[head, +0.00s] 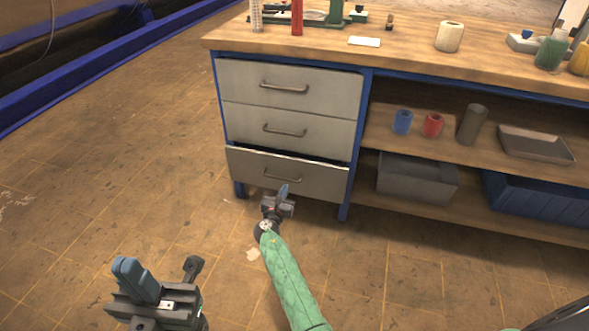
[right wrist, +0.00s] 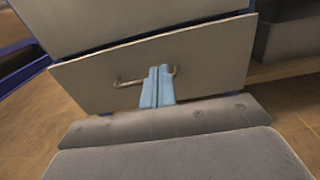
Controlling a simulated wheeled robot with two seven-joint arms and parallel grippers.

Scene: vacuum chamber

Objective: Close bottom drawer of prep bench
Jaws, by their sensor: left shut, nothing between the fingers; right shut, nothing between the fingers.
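The prep bench (head: 232,54) has a stack of three grey drawers on its left side. The bottom drawer (head: 325,180) sticks out slightly, with a dark gap along its top edge. Its front and bar handle also show in the right wrist view (right wrist: 85,100). My right gripper (head: 284,189) is shut and empty, just in front of this drawer near the handle. In the right wrist view its blue fingers (right wrist: 159,83) overlap the right part of the handle; I cannot tell whether they touch. My left gripper (head: 125,268) is shut and empty at the lower left, away from the bench.
The middle drawer (head: 240,122) and top drawer (head: 240,80) look shut. Open shelves to the right hold cups, a dark cylinder (head: 471,124), a tray (head: 535,144), a grey box (head: 416,180) and a blue crate (head: 535,198). The floor (head: 110,190) left of the bench is clear.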

